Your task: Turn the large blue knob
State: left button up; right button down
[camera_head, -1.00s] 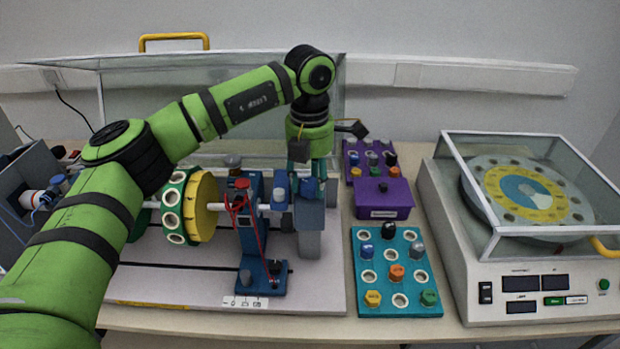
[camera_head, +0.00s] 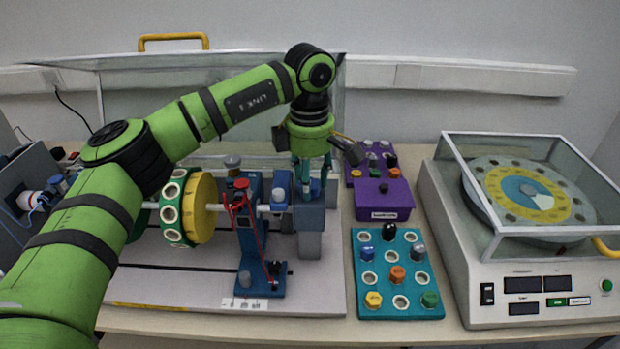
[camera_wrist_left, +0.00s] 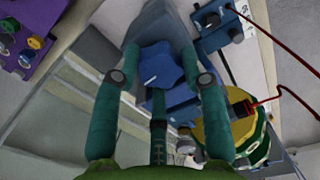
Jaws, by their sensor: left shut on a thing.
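The large blue knob (camera_wrist_left: 160,66) sits on top of a blue block with a grey base, at the right end of the shaft rig. My left gripper (camera_head: 309,194) points straight down on it from above, one finger on each side. In the left wrist view the knob is between the two green fingertips of my left gripper (camera_wrist_left: 159,52), which are shut on its sides. In the head view the fingers partly hide the knob. My right gripper is not in view.
The rig's yellow and green wheel (camera_head: 203,206) and a blue stand (camera_head: 253,235) with red wires are left of the gripper. A purple box (camera_head: 382,198), a teal panel (camera_head: 398,309) with several knobs and a glass-lidded machine (camera_head: 545,310) are on the right.

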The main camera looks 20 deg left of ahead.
pick_arm(q)
jog(key=m, duration=0.6)
jog(key=shift+f+m, duration=0.1)
jog(key=shift+m, duration=0.2)
jog(key=m, duration=0.6)
jog(key=shift+m, duration=0.3)
jog(key=o, duration=1.1)
jog(key=shift+o, duration=0.2)
notch_tip(320, 180, up, 12)
